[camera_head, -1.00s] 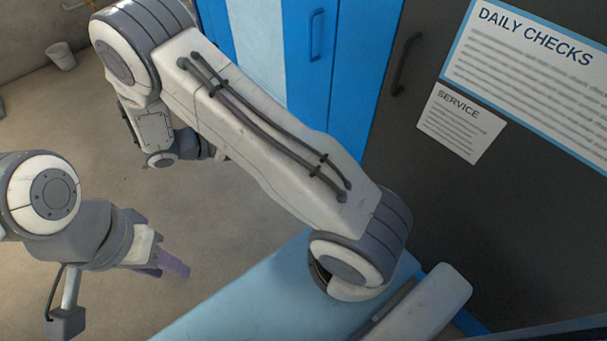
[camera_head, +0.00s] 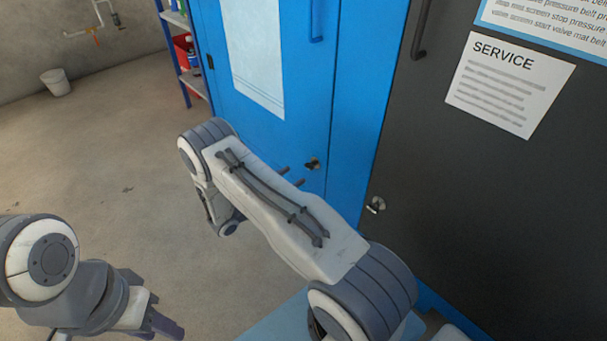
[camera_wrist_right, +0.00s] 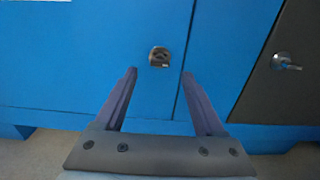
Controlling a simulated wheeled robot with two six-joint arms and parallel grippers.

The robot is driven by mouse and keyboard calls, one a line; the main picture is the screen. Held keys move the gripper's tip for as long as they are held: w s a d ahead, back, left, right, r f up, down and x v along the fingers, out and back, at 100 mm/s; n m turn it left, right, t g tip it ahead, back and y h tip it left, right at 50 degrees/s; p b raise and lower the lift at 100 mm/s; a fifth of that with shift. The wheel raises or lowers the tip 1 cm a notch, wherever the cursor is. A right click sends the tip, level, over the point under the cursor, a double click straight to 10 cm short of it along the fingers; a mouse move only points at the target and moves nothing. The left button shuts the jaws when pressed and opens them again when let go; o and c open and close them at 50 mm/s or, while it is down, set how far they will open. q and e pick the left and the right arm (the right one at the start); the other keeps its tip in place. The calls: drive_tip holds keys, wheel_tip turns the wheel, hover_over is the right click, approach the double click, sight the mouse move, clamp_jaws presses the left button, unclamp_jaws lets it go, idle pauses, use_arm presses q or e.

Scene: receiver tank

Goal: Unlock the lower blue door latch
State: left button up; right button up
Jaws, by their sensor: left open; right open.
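The blue door latch (camera_head: 312,163) is a small dark and metal fitting low on the blue door (camera_head: 255,140), near its right edge. It also shows in the right wrist view (camera_wrist_right: 159,57). My right gripper (camera_head: 293,176) is mostly hidden behind its own arm in the head view, with only its finger ends showing. In the right wrist view its fingers (camera_wrist_right: 159,73) are open and empty, pointing at the door, with the latch between and just beyond the tips. My left gripper (camera_head: 165,325) is open at the lower left, far from the door and partly cut off.
A dark grey cabinet door (camera_head: 450,180) with a silver latch (camera_head: 376,204) stands right of the blue door. A handle (camera_head: 317,25) sits higher on the blue door. A shelf (camera_head: 190,75) and a white bucket (camera_head: 56,82) stand behind. The floor at left is clear.

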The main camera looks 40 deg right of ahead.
sight(307, 167)
drive_tip(key=d, duration=0.2)
drive_tip(key=d+b, duration=0.1)
drive_tip(key=d, duration=0.1)
drive_tip(key=shift+w+d+f+b, duration=0.15)
drive_tip(key=shift+w+d+b, duration=0.05)
drive_tip(key=shift+b, duration=0.1)
drive_tip(key=shift+d, duration=0.6)
clamp_jaws()
